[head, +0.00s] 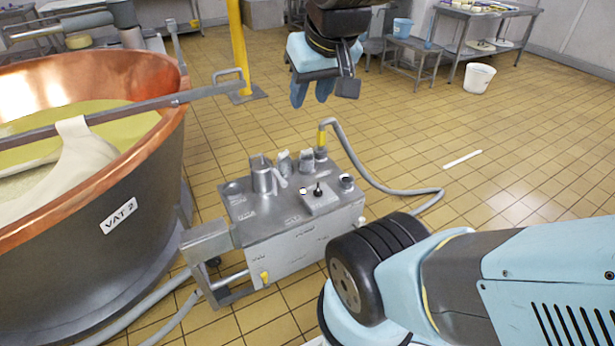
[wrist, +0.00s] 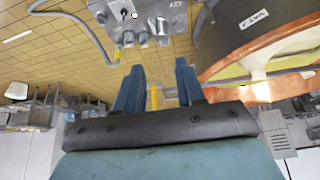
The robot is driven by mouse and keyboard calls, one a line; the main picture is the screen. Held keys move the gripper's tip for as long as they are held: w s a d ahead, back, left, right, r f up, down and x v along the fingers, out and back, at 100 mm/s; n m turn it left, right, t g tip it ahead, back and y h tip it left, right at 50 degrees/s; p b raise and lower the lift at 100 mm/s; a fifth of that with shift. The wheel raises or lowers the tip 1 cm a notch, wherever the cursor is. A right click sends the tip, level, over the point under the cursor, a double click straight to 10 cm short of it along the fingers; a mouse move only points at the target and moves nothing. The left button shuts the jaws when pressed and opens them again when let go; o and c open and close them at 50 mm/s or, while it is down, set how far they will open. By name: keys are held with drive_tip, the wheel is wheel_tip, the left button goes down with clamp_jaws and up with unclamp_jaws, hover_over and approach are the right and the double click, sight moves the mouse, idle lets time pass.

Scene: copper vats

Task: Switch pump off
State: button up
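The grey metal pump unit (head: 290,235) stands on the floor beside the copper vat marked VAT 2. On its top are a small raised switch box (head: 320,203) with a dark toggle (head: 318,190), and several metal fittings. I cannot tell which way the toggle leans. My gripper (head: 311,98) is in the air above and beyond the pump, apart from it, with its blue fingers pointing down. In the wrist view the two fingers (wrist: 160,70) are spread with nothing between them, and the pump top (wrist: 145,15) shows upside down at the upper edge.
The copper vat (head: 120,225) with pale contents fills the left, with a metal bar across it. A grey hose (head: 385,187) curves from the pump's yellow-collared fitting. A yellow post (head: 237,45), a white bucket (head: 479,80) and a steel table (head: 485,15) stand behind. Tiled floor at right is mostly clear.

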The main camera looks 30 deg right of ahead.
drive_tip(key=w+d+f+m+g, duration=0.1)
drive_tip(key=w+d+f, duration=0.1)
drive_tip(key=w, duration=0.5)
drive_tip(key=w+d+f+m+g, duration=0.1)
drive_tip(key=w+d+f, duration=0.1)
drive_tip(key=w, duration=0.5)
drive_tip(key=m+g, duration=0.3)
drive_tip(key=g, duration=0.1)
hover_over(318, 186)
wheel_tip(318, 186, down, 41)
wheel_tip(318, 186, down, 15)
drive_tip(key=shift+s+r, duration=0.1)
drive_tip(key=shift+r, duration=0.1)
drive_tip(key=shift+c, duration=0.2)
clamp_jaws()
